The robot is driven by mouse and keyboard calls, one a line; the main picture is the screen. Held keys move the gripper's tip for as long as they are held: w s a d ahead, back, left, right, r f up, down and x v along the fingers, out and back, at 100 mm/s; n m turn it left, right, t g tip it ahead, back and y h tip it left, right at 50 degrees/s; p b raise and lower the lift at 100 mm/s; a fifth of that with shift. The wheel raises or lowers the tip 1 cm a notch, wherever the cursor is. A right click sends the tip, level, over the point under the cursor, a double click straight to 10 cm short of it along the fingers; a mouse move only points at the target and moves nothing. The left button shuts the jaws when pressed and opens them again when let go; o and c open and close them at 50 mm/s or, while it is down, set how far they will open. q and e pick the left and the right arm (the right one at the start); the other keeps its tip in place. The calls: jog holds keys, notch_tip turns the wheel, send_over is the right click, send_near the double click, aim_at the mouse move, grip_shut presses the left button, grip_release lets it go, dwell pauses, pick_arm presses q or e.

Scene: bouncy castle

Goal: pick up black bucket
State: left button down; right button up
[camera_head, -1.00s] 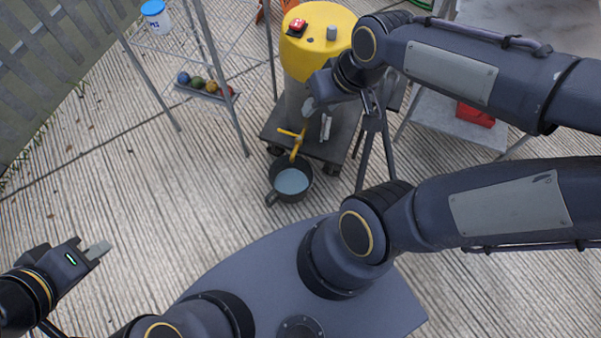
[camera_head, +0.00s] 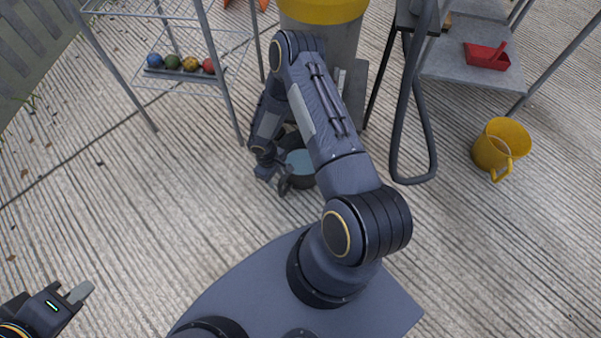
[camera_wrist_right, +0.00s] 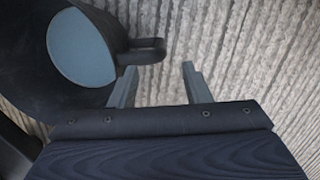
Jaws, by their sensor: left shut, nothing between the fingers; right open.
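The black bucket (camera_head: 303,182) stands on the ribbed floor near the front of my base, partly hidden behind my right forearm, with a blue-grey surface inside. My right gripper (camera_head: 268,174) is low at its left side, near its handle. In the right wrist view the bucket (camera_wrist_right: 35,70) fills the upper left, and its handle (camera_wrist_right: 150,43) points toward the open fingers. My right gripper (camera_wrist_right: 159,70) shows empty there, with the handle just beyond the left fingertip; I cannot tell whether they touch. My left gripper (camera_head: 82,290) is shut and empty at the lower left.
A yellow bucket (camera_head: 497,148) stands on the floor at right. A wire rack (camera_head: 220,95) with several coloured balls is at upper left. A grey drum with a yellow top (camera_head: 325,8) stands behind the black bucket. A red dustpan (camera_head: 487,56) lies on a grey shelf (camera_head: 465,82).

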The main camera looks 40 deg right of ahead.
aim_at(280, 188)
jog(key=f, duration=0.1)
jog(key=f+b, duration=0.1)
jog(key=f, duration=0.1)
jog(key=shift+s+f, duration=0.2)
jog(key=shift+s, duration=0.15)
jog(key=f, duration=0.1)
jog(key=f+b, duration=0.1)
jog(key=f, duration=0.1)
jog(key=f+b, duration=0.1)
jog(key=f, duration=0.1)
jog(key=shift+s+d, duration=0.2)
jog(key=shift+s, duration=0.05)
grip_shut()
jog(key=shift+r, duration=0.1)
dwell(0.7)
